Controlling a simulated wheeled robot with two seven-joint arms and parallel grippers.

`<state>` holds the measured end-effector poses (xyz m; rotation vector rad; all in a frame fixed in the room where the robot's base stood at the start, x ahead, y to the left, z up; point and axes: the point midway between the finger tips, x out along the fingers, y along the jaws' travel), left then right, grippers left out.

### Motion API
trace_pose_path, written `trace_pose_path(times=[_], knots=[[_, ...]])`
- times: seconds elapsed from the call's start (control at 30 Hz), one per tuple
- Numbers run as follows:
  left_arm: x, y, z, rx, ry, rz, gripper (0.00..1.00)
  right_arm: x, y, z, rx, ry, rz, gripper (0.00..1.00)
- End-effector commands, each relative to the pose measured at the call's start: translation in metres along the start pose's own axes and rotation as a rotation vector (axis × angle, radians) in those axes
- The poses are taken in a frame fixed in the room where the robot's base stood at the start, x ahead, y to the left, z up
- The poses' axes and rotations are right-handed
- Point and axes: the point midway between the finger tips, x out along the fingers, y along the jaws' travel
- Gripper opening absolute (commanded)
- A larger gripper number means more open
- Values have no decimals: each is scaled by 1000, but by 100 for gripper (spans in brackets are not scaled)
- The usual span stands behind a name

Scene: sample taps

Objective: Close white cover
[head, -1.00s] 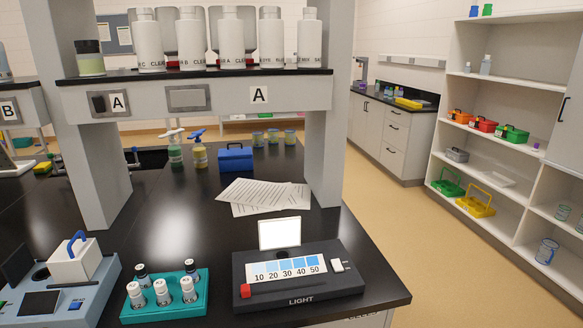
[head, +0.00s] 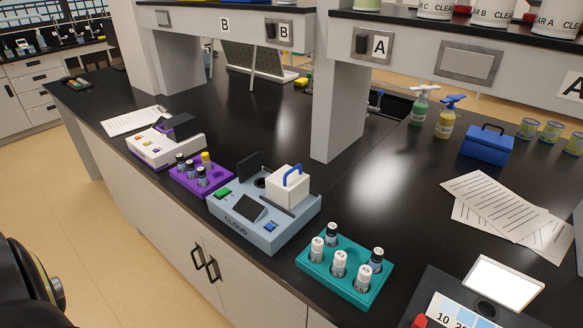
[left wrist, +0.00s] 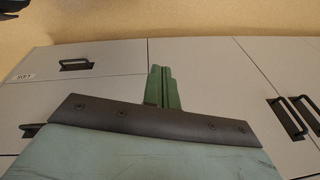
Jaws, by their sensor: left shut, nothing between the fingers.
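The white cover (head: 287,187) is a white block with a blue handle (head: 295,174). It sits on the right part of the blue-grey CLOUD device (head: 237,232), beside a dark round opening (head: 260,182), which looks uncovered. My left gripper shows in the left wrist view (left wrist: 160,88); its green fingers are together with nothing between them, in front of grey cabinet fronts. Its fingertips are not in the head view, and it is away from the cover. My right gripper is in neither view.
A purple rack (head: 190,178) and a white device (head: 150,150) stand left of the CLOUD device. A teal rack (head: 320,272) of vials stands to its right, near the bench's front edge. A grey post (head: 338,115) rises behind. Bare black bench lies between.

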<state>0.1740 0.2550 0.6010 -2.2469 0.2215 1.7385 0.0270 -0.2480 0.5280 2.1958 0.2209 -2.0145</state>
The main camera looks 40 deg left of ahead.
Motion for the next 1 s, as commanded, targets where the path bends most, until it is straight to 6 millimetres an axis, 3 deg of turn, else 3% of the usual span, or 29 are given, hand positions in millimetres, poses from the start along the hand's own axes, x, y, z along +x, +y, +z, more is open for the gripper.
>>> trace_pose_path(times=[0.03, 0.2, 0.33, 0.5, 0.7, 1.0], knots=[[-25, -12, -27, 13, 32, -26, 0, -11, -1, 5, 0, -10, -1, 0], [-100, -48, -99, 44, 113, -119, 0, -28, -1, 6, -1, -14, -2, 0], [-156, -68, -136, 51, 162, -182, 0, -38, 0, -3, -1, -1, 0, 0], [-236, -118, -198, 155, 314, -392, 0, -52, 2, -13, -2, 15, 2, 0], [-328, -152, -245, 216, 462, -590, 0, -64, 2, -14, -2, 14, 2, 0], [-367, -179, -309, 550, 678, -895, 0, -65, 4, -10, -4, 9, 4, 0]])
